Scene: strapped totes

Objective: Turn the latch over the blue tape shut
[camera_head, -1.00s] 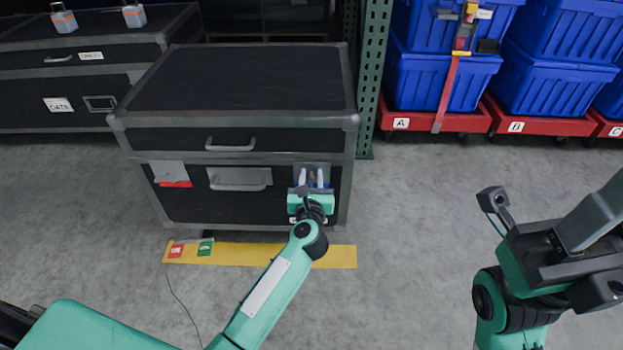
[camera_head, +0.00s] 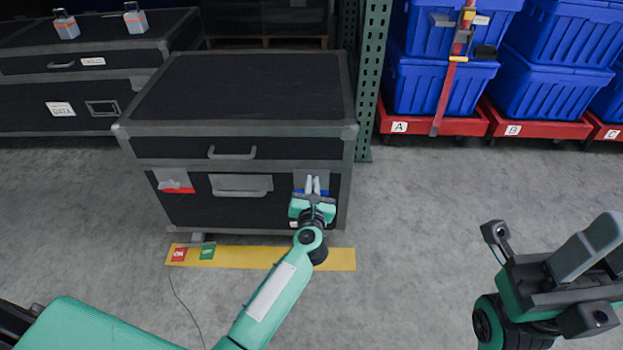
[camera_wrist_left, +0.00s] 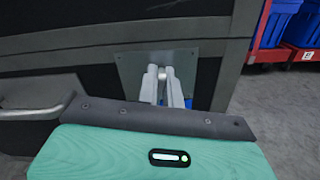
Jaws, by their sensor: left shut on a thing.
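A large black case with grey edges has a grey latch plate (camera_head: 326,178) on the right of its front. A strip of blue tape (camera_head: 325,192) shows beneath the plate, partly covered by my gripper; a little blue also shows in the wrist view (camera_wrist_left: 188,103). My left gripper (camera_head: 313,184) is at this plate. In the left wrist view its two pale fingers (camera_wrist_left: 162,76) are shut on the small latch knob (camera_wrist_left: 162,72), which hides most of the latch, so its turn is hard to read. My right arm is at the right, away from the case; its fingers are unclear.
A second latch plate (camera_head: 172,175) with red tape (camera_head: 178,190) is on the case's left. A handle (camera_head: 240,187) sits between. A yellow floor strip (camera_head: 235,256) carries red and green labels. Blue totes (camera_head: 440,85) on red dollies stand behind right. Floor right of the case is clear.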

